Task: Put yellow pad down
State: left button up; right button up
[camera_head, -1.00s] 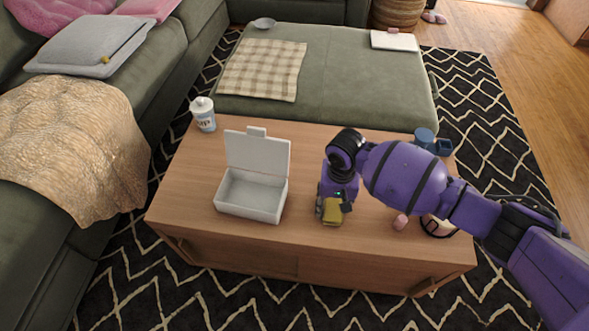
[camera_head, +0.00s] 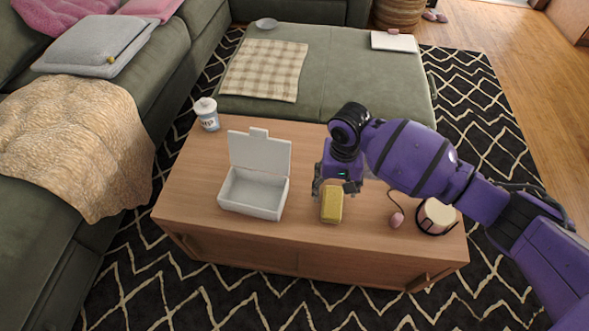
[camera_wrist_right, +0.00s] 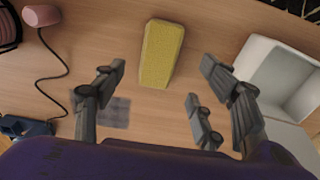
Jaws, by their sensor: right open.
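The yellow pad (camera_head: 332,204) lies on the wooden coffee table (camera_head: 300,254), to the right of the open white box. It also shows in the right wrist view (camera_wrist_right: 162,53), beyond my fingertips and apart from them. My right gripper (camera_head: 335,190) is open and empty, just behind and above the pad in the head view. My left gripper is not in view.
The white box (camera_head: 252,199) stands left of the pad with its lid up. A pink object on a cord (camera_head: 396,220) and a round container (camera_head: 436,217) are on the right. The table front is clear.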

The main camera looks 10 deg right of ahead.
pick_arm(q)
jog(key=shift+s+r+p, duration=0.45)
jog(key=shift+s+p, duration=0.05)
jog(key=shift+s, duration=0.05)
pick_arm(e)
notch_tip(320, 180, up, 4)
jog(key=shift+f, duration=0.1)
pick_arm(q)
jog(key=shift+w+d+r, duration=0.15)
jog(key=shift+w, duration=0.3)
pick_arm(e)
jog(key=shift+s, duration=0.1)
